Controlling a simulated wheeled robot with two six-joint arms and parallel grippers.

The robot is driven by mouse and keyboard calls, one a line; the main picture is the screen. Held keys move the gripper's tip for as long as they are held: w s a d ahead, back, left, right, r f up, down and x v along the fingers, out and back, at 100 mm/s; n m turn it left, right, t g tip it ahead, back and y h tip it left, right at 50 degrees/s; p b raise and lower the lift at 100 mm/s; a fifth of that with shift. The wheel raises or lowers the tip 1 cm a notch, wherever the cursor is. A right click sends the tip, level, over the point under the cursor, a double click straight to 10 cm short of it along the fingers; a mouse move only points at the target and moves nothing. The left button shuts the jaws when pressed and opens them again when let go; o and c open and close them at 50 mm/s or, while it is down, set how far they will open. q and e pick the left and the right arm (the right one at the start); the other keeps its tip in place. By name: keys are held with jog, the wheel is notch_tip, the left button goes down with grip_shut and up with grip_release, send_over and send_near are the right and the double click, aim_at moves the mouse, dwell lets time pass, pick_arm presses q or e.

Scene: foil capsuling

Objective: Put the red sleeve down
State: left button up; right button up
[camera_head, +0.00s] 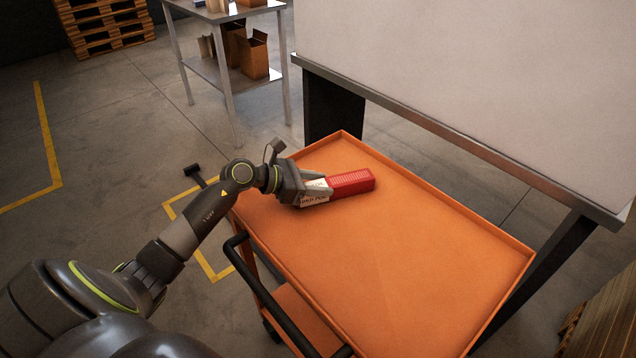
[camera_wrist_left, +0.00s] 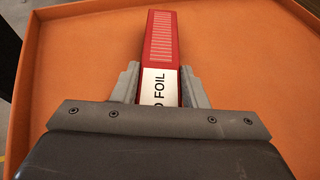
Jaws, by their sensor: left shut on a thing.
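The red sleeve (camera_head: 352,183) is a long red box with a white label at its near end. It lies at or just above the orange cart top (camera_head: 400,240), near the cart's far left part; I cannot tell if it touches. My left gripper (camera_head: 318,191) is shut on its labelled end. In the left wrist view the sleeve (camera_wrist_left: 163,45) points away from the gripper (camera_wrist_left: 160,88), between the two fingers, with part of the word "FOIL" showing. The rest of the label is hidden by the gripper. My right gripper is not in view.
The cart has a low raised rim and a black handle (camera_head: 270,305) at the near left. The rest of its top is bare. A large pale table (camera_head: 480,80) stands behind it. A metal shelf table (camera_head: 228,62) with cardboard boxes is at the back.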

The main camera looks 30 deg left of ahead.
pick_arm(q)
jog(key=o, duration=0.6)
jog(key=shift+f, duration=0.1)
jog(key=shift+c, duration=0.2)
jog(key=o, duration=0.4)
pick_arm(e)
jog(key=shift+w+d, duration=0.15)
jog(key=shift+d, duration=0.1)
pick_arm(q)
jog(key=shift+r, duration=0.2)
jog(key=shift+s+a, duration=0.2)
jog(key=b+v, duration=0.1)
jog(key=v, duration=0.9)
jog(key=shift+s+a+r, duration=0.3)
jog(key=shift+s+a, duration=0.1)
jog(key=shift+s, duration=0.1)
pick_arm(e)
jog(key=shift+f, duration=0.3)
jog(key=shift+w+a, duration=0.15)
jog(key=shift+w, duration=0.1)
